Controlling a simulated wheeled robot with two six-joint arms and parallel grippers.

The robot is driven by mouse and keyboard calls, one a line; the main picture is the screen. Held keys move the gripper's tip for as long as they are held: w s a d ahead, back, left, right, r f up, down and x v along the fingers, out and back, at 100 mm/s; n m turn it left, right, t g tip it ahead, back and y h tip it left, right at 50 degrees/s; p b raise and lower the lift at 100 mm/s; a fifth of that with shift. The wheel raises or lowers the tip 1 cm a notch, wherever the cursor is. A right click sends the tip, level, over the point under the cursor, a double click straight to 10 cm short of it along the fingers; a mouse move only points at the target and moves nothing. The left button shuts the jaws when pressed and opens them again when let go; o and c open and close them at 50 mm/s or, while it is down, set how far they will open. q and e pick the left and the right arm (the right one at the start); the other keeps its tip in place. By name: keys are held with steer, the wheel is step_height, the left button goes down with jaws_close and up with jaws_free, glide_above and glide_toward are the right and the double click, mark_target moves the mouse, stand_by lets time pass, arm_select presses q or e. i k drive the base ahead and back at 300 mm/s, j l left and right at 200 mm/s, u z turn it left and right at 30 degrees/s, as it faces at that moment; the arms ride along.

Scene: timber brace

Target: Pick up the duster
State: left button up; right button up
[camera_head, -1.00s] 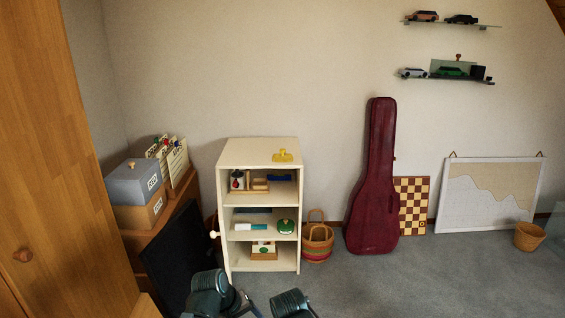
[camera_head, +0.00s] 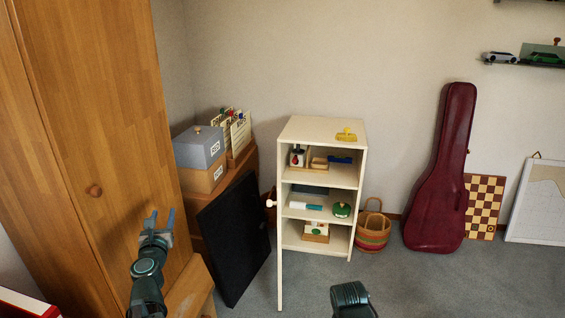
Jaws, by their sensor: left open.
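A white cabinet (camera_head: 322,128) stands ahead with its door (camera_head: 280,250) swung open, seen almost edge-on. Small objects sit on its shelves. I cannot tell for sure which one is the duster; a wooden block-like piece (camera_head: 318,163) and a blue piece (camera_head: 341,160) lie on the upper shelf. A white and teal piece (camera_head: 306,206) and a round green item (camera_head: 342,209) are on the middle shelf. My left gripper (camera_head: 159,221) is open and empty, pointing up in front of the wooden wardrobe, left of the cabinet and apart from it.
A yellow item (camera_head: 346,136) sits on the cabinet top. A dark panel (camera_head: 236,240) leans left of it, near labelled boxes (camera_head: 199,148). A wooden wardrobe (camera_head: 95,130) fills the left. A basket (camera_head: 373,231) and red guitar case (camera_head: 441,175) stand right.

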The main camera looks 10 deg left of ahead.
mark_target(348, 137)
steer(key=i+z, duration=0.1)
steer(key=z, duration=0.25)
steer(key=i+z, duration=0.1)
steer(key=z, duration=0.25)
steer(key=i+j+z, duration=0.55)
steer(key=i+j, duration=0.25)
steer(key=i+j+z, duration=0.1)
steer(key=i+j, duration=0.65)
